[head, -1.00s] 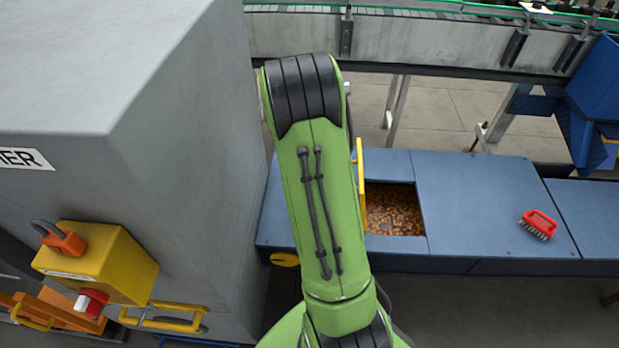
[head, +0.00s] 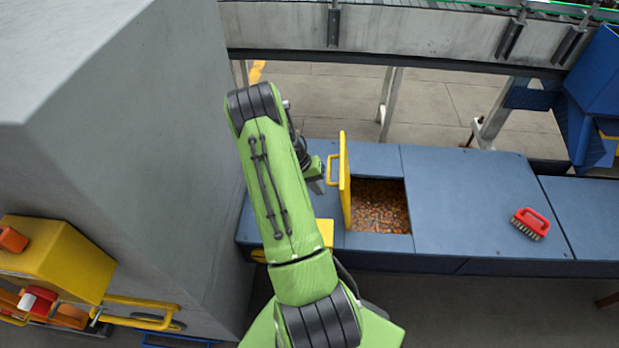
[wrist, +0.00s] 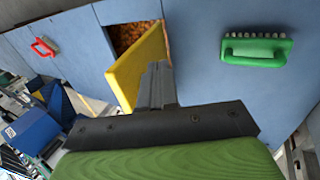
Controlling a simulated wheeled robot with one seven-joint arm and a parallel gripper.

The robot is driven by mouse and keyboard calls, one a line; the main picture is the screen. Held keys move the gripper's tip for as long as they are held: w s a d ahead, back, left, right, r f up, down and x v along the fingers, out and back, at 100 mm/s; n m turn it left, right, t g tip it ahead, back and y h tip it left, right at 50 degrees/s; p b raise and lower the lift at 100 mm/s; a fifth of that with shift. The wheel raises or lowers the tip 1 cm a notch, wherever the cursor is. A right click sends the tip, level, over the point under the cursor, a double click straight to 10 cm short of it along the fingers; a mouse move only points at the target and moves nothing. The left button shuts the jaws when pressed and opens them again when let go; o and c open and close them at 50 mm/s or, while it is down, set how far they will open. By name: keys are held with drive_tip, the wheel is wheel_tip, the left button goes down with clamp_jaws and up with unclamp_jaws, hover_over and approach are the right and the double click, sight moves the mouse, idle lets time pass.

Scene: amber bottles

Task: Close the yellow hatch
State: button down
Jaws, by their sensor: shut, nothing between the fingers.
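The yellow hatch (head: 345,190) stands upright, open, along the left edge of a square opening (head: 380,207) in the blue bench top. Its handle is on its left face. Small amber-brown pieces fill the opening. My gripper (head: 317,182) is just left of the hatch, on the handle side, partly hidden by my green arm. In the wrist view, my shut, empty gripper (wrist: 157,85) points at the bench, and its fingers overlap the edge of the yellow hatch (wrist: 138,68). I cannot tell whether they touch it.
A red brush (head: 530,223) lies on the bench right of the opening. A green brush (wrist: 256,49) shows only in the wrist view. A big grey cabinet (head: 120,130) with a yellow box (head: 55,258) stands at left. A conveyor frame (head: 430,38) runs behind. The bench right of the opening is mostly clear.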

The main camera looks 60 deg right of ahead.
drive_tip(key=shift+s+d+r, duration=0.1)
drive_tip(key=shift+s+d, duration=0.2)
drive_tip(key=shift+s, duration=0.3)
drive_tip(key=shift+s+d+r, duration=0.15)
drive_tip(key=shift+s+d, duration=0.15)
drive_tip(key=shift+s, duration=0.25)
drive_tip(key=shift+s+d+r, duration=0.1)
drive_tip(key=shift+s+d, duration=0.2)
drive_tip(key=shift+s, duration=0.3)
